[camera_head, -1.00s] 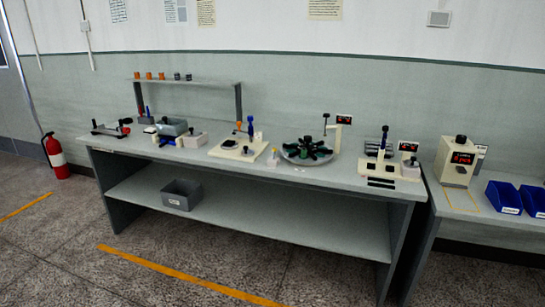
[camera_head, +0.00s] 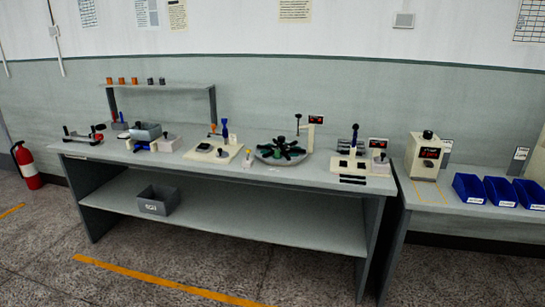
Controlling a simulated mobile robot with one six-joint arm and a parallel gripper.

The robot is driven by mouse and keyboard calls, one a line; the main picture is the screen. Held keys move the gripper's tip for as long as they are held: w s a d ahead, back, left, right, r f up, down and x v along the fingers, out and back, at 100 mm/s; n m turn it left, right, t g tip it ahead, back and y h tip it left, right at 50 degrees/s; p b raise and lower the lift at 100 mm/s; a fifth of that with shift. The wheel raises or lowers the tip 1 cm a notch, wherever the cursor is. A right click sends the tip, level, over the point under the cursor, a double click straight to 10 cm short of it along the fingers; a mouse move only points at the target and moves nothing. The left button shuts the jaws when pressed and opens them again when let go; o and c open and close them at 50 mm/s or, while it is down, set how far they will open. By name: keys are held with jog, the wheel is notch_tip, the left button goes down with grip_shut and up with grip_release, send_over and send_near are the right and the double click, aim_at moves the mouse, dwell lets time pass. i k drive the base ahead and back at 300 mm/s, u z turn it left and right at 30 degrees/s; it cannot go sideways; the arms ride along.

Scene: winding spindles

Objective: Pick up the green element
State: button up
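A round grey turntable (camera_head: 267,158) stands on the workbench, right of its middle. It carries a dark star-shaped holder with several small green elements (camera_head: 281,142) around it. They are small at this distance, and I cannot tell them apart clearly. My gripper is not in view, and nothing of my arm shows.
The grey workbench (camera_head: 322,181) holds several fixtures, and a grey bin (camera_head: 157,200) sits on its lower shelf. A second table at right bears a beige box device (camera_head: 422,158) and blue bins (camera_head: 468,188). A fire extinguisher (camera_head: 27,168) stands at left. The floor in front is clear.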

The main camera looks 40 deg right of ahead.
aim_at(277, 151)
jog(key=z, duration=0.1)
jog(key=i, duration=1)
jog(key=u, duration=0.05)
